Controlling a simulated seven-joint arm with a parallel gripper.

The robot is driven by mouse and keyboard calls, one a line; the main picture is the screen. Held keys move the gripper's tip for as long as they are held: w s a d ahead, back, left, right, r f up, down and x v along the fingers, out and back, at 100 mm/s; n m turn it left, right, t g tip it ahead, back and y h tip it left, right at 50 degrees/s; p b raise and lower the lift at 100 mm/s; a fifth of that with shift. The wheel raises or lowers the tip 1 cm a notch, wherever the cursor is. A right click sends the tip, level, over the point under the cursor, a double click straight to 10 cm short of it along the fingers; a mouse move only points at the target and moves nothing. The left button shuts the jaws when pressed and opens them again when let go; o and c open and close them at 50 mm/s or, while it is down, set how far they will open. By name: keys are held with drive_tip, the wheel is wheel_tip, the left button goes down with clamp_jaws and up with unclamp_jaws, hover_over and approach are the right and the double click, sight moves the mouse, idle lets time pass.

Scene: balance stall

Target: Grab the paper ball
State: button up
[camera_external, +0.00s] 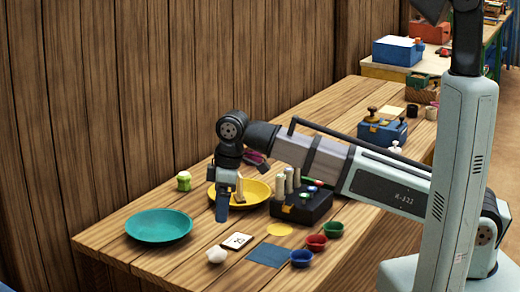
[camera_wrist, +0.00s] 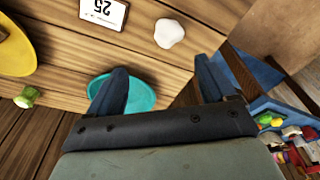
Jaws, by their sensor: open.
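The paper ball (camera_external: 216,256) is a small white crumpled lump on the wooden table, near its front edge, in the external view. It also shows in the wrist view (camera_wrist: 169,33), on bare planks ahead of my fingertips. My gripper (camera_external: 231,200) is open and empty, its fingers pointing down above the table near the yellow plate. In the external view it is above and apart from the ball. In the wrist view the two dark blue fingers (camera_wrist: 162,65) are spread wide with nothing between them. The ball is fully visible in both views.
A white number card (camera_external: 237,241) lies beside the ball. A teal plate (camera_external: 159,226), a yellow plate (camera_external: 257,192), a blue mat (camera_external: 268,255) and a blue cup (camera_external: 302,258) are around it. A dark box (camera_external: 300,208) with cylinders stands behind. A green jar (camera_external: 184,181) stands near the wall.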

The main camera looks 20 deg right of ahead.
sight(216, 249)
drive_tip(key=f, duration=0.2)
drive_tip(key=a+f, duration=0.1)
drive_tip(key=f, duration=0.5)
drive_tip(key=shift+s+a+f, duration=0.25)
drive_tip(key=shift+s, duration=0.1)
drive_tip(key=shift+s+a+f, duration=0.1)
drive_tip(key=shift+a+f, duration=0.05)
drive_tip(key=shift+f, duration=0.7)
drive_tip(key=shift+s+a+f, duration=0.1)
drive_tip(key=shift+a+f, duration=0.05)
drive_tip(key=shift+f, duration=0.7)
drive_tip(key=shift+s+a+f, duration=0.1)
drive_tip(key=shift+a+f, duration=0.05)
drive_tip(key=shift+f, duration=0.7)
drive_tip(key=shift+c, duration=0.4)
drive_tip(key=c, duration=1)
drive_tip(key=shift+r, duration=0.1)
